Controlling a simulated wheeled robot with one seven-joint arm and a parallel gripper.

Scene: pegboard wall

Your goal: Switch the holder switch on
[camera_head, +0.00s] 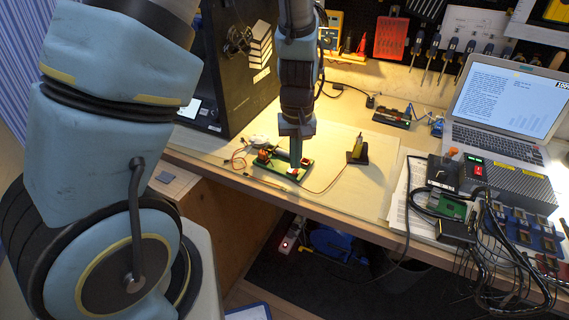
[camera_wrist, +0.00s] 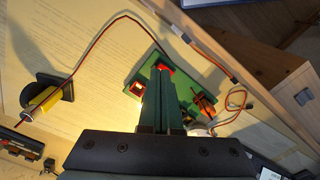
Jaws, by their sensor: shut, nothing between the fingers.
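The holder is a green board (camera_head: 283,166) lying on the paper-covered bench, with a red part and small components on it. In the wrist view the green board (camera_wrist: 136,72) has a red part (camera_wrist: 165,68) near its upper edge and a small white-and-red block (camera_wrist: 137,88) at its left. My gripper (camera_head: 295,165) points down over the board, its green fingers together and empty. In the wrist view the gripper's fingertips (camera_wrist: 162,76) lie right by the red part; I cannot tell whether they touch it. The fingers hide the middle of the board.
A yellow tool in a dark stand (camera_head: 358,150) is to the right, with a wire running to the board. A dark computer case (camera_head: 235,65) stands behind left. A laptop (camera_head: 505,100) and a cable-covered box (camera_head: 490,180) are at the right. Paper between is mostly clear.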

